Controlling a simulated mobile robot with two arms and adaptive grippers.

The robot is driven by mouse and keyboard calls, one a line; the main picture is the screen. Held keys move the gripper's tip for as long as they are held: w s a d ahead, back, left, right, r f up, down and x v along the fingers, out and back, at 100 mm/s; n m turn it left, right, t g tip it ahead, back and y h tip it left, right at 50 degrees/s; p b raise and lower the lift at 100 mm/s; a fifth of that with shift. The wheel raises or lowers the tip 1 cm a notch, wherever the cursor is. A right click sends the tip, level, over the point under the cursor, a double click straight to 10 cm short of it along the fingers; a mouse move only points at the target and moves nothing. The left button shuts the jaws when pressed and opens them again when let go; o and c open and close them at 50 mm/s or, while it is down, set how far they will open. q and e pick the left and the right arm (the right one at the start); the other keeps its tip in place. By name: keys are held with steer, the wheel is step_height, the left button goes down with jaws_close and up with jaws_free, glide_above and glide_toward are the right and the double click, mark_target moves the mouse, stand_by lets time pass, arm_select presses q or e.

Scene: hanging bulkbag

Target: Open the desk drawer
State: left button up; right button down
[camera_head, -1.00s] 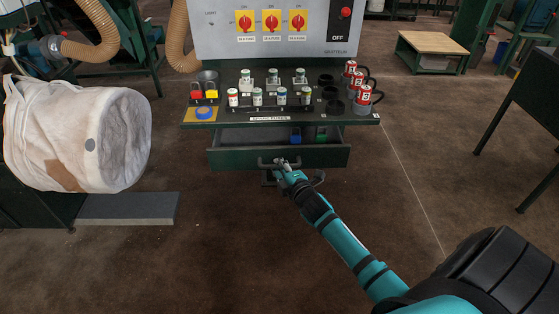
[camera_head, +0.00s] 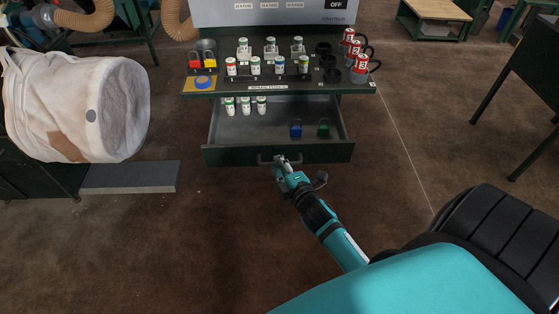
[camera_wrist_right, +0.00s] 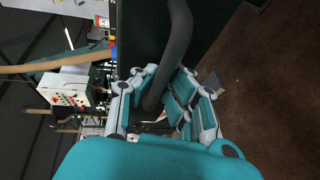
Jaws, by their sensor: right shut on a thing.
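The desk drawer (camera_head: 225,158) is dark green and stands pulled out under the desk top in the head view. Its grey inside is in sight, with several white cylinders (camera_head: 246,105), a blue padlock (camera_head: 295,128) and a green padlock (camera_head: 323,128) in it. The drawer has a dark bar handle (camera_head: 264,158) at the middle of its front. My right gripper (camera_head: 283,164) is shut on this handle. In the right wrist view the dark handle (camera_wrist_right: 178,35) runs between the fingers of the right gripper (camera_wrist_right: 166,92). My left gripper is not in view.
The desk top (camera_head: 225,84) holds fuses, padlocks and red cylinders (camera_head: 361,68), with a grey switch panel behind. A white bulk bag (camera_head: 75,105) hangs at the left above a grey slab (camera_head: 128,177). The brown floor in front of the drawer is clear except for my arm.

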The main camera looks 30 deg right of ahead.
steer(key=c, duration=1.3)
jaws_free()
steer(key=shift+c, duration=0.2)
steer(key=v, duration=1.2)
steer(key=shift+d+r, duration=0.1)
steer(key=s+a+f+m+g+y, duration=0.1)
steer(key=s+a+f+m+g, duration=0.15)
steer(key=f, duration=0.75)
steer(key=s+a+f+m+g+y, duration=0.15)
steer(key=s+f, duration=0.25)
steer(key=f, duration=0.6)
steer(key=s+a+f+m+g, duration=0.2)
steer(key=s+f+m+g, duration=0.1)
steer(key=f, duration=0.7)
steer(key=s+f+m+g, duration=0.3)
steer(key=s+f, duration=0.4)
steer(key=s, duration=0.4)
steer(key=s+f+m+g, duration=0.3)
steer(key=s+f, duration=0.5)
steer(key=s, duration=0.3)
steer(key=shift+s+a+g, duration=0.15)
steer(key=shift+a+g, duration=0.25)
steer(key=shift+g, duration=0.5)
